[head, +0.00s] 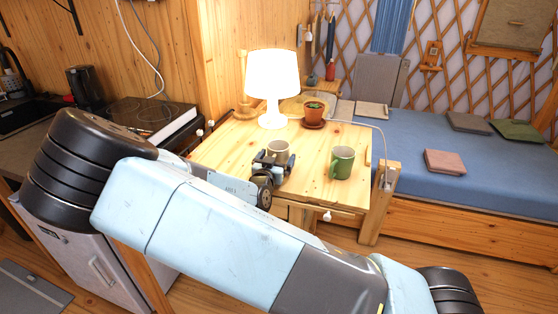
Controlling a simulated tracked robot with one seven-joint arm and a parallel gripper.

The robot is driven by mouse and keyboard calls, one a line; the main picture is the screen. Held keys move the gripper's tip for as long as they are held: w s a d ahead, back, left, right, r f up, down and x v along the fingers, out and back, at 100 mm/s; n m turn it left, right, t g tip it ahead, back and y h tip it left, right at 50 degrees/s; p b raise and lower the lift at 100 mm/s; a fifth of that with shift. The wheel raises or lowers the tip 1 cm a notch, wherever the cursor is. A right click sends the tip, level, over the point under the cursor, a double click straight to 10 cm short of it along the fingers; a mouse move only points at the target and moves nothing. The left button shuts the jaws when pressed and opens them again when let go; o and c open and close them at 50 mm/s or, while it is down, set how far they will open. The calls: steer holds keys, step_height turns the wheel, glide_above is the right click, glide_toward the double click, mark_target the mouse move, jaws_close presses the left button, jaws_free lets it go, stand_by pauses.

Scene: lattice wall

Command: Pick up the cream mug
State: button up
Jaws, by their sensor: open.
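The cream mug (278,149) stands upright on the light wooden table (222,150), left of a green mug (342,162). My gripper (271,160) is open, with its fingers right in front of the cream mug's lower part. The fingers and wrist hide the mug's base. I cannot tell whether the fingers touch the mug or reach around it. My arm stretches across the foreground and hides the table's front left part.
A lit white lamp (271,84) and a small potted plant (314,108) stand behind the mugs. A counter with a hob (140,115) is at left. A blue bed (440,150) is at right. Bare tabletop lies around the green mug.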

steer(key=shift+c, duration=0.2)
steer(key=c, duration=1.1)
steer(key=shift+r, duration=0.1)
